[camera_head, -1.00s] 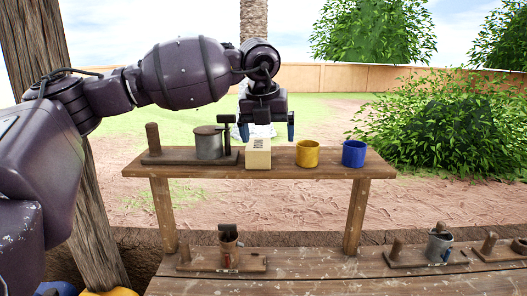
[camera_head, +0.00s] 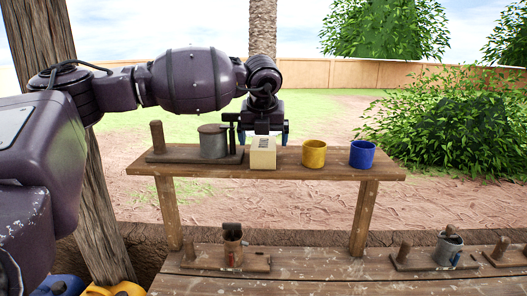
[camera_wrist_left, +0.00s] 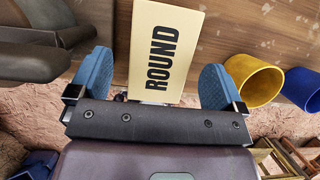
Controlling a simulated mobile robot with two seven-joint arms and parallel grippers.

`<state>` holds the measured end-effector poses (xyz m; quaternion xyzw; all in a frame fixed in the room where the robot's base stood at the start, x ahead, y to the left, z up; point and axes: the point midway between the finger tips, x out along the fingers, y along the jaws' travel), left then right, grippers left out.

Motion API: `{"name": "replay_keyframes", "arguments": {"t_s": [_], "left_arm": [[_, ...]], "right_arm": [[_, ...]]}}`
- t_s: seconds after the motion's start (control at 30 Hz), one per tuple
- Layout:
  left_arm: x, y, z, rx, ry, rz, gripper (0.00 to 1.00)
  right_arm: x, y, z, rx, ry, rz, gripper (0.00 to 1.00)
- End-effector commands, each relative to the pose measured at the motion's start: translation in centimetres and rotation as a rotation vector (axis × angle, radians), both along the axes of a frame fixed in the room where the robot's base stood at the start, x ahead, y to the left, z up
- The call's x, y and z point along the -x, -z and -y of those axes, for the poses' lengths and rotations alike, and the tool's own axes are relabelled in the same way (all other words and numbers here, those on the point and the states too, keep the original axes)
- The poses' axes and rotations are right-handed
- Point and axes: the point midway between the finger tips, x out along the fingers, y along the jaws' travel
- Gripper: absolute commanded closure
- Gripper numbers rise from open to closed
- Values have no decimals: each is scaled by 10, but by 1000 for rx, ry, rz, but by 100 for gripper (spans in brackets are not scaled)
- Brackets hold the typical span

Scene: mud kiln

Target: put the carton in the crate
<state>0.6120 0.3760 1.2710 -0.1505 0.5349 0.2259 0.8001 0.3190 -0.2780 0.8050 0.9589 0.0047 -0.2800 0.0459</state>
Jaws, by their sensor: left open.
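The carton (camera_head: 263,154) is a cream box standing on the raised wooden shelf, between a grey lidded can and a yellow cup. In the left wrist view its pale face (camera_wrist_left: 168,50) reads "ROUND". My left gripper (camera_head: 264,132) is open, just above and behind the carton in the head view. In the wrist view its blue fingers (camera_wrist_left: 155,82) lie on either side of the carton's near end, with a gap on each side. I cannot make out a crate for certain. My right gripper is out of view.
On the shelf (camera_head: 340,174), the grey can (camera_head: 213,143) on a wooden base stands close left of the carton; the yellow cup (camera_head: 314,154) and blue cup (camera_head: 362,154) stand to its right. A lower bench (camera_head: 330,285) holds tool stands. A wooden post (camera_head: 100,225) rises at left.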

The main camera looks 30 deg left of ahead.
Motion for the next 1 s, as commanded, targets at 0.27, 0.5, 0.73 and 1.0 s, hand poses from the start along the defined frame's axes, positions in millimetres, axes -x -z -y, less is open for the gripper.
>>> {"name": "replay_keyframes", "arguments": {"t_s": [0.27,0.5,0.73,1.0], "left_arm": [[-8,25,-5,0,0,1,4],[-9,27,-5,0,0,1,4],[-9,28,-5,1,-1,1,4],[-9,29,-5,1,-1,1,20]], "right_arm": [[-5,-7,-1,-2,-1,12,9],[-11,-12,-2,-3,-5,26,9],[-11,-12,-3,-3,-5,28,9],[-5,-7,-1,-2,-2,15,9]]}}
